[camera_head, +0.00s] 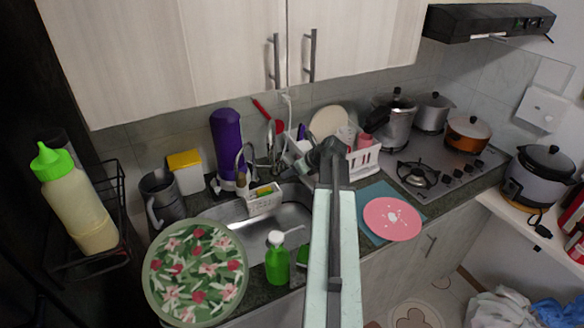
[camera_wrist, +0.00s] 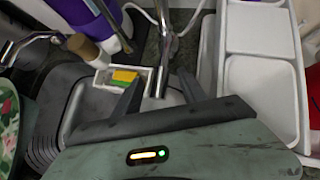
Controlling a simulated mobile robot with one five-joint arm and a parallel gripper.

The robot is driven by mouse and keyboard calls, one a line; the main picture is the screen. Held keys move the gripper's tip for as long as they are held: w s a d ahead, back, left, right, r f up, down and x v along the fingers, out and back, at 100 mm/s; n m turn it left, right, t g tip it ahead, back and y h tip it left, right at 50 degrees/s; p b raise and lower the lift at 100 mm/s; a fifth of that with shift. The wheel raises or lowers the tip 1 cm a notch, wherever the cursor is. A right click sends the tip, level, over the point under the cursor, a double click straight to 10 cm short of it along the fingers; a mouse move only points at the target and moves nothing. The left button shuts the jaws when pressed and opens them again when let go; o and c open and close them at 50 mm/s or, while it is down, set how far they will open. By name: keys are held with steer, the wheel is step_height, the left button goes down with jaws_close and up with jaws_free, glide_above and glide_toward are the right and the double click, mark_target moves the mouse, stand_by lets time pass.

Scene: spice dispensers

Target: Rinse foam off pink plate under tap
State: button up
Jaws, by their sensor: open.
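The pink plate (camera_head: 392,220) lies on a blue mat (camera_head: 374,193) on the counter right of the sink, with a white foam patch (camera_head: 391,217) near its middle. It is not in the wrist view. The sink (camera_head: 290,217) is left of my arm, with a metal tap (camera_head: 272,140) at its back. My gripper (camera_head: 312,160) is over the back right part of the sink, near the tap. In the wrist view my gripper (camera_wrist: 160,78) is open and empty, and the tap's metal pipe (camera_wrist: 165,45) shows between and beyond its fingers.
A sponge caddy (camera_head: 264,203) hangs at the sink's back. A white dish rack (camera_head: 362,160) stands right of my gripper. A green soap bottle (camera_head: 277,262) and a floral plate (camera_head: 196,272) are at the front. The stove (camera_head: 440,170) is far right.

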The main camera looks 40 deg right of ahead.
steer(key=c, duration=0.8)
steer(key=shift+w+r+p, duration=0.2)
steer(key=shift+r+p, duration=0.5)
steer(key=o, duration=0.9)
steer(key=p+v, duration=0.5)
steer(key=v, duration=0.2)
steer(key=shift+d, duration=0.1)
